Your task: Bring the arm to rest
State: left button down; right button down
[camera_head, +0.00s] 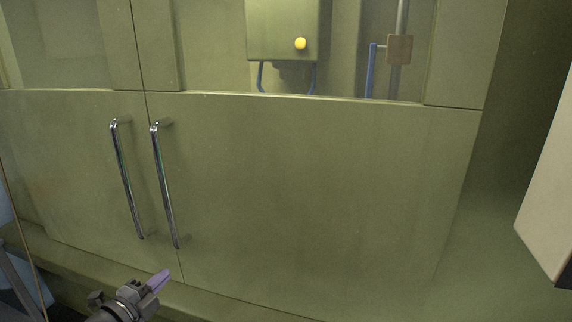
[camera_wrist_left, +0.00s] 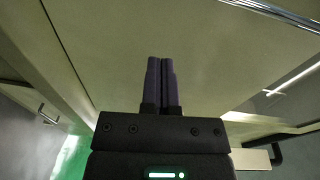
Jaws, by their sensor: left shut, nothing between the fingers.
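My left gripper (camera_head: 160,279) shows at the bottom of the head view, low in front of the green cabinet doors. In the left wrist view its two dark purple fingers (camera_wrist_left: 160,80) lie side by side and are shut, with nothing between them. The fingers point toward a plain green panel (camera_wrist_left: 210,50); I cannot tell how far they are from it. My right gripper is in neither view.
Two upright metal handles (camera_head: 126,180) (camera_head: 164,186) stand out from the closed doors (camera_head: 310,190), above my left gripper. A pale block (camera_head: 550,190) stands at the right edge.

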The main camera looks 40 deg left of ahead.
pick_arm(q)
jog(key=s+d+f+n+g, duration=0.2)
jog(key=d+f+n, duration=0.1)
jog(key=f, duration=0.5)
jog(key=s+d+f+n+g, duration=0.2)
jog(key=s+d+f+g, duration=0.1)
jog(key=f, duration=0.5)
jog(key=s+d+f+n+g, duration=0.2)
jog(key=f+n, duration=0.1)
jog(key=f, duration=0.5)
jog(key=s+d+f+n+g+h, duration=0.1)
jog(key=s+d+f+g, duration=0.2)
jog(key=s+d+f, duration=0.2)
jog(key=s+d+f+n+g+h+b, duration=0.1)
jog(key=s+d+f+g, duration=0.2)
jog(key=d, duration=0.7)
jog(key=s+d+f+n+g+h, duration=0.1)
jog(key=s+d+f+g+h, duration=0.1)
jog(key=s+d+f, duration=0.4)
jog(key=s+d+g, duration=0.1)
jog(key=s+d, duration=0.1)
jog(key=s, duration=0.1)
jog(key=shift+f+n+b, duration=0.3)
jog(key=shift+f+n, duration=0.1)
jog(key=shift+a, duration=0.15)
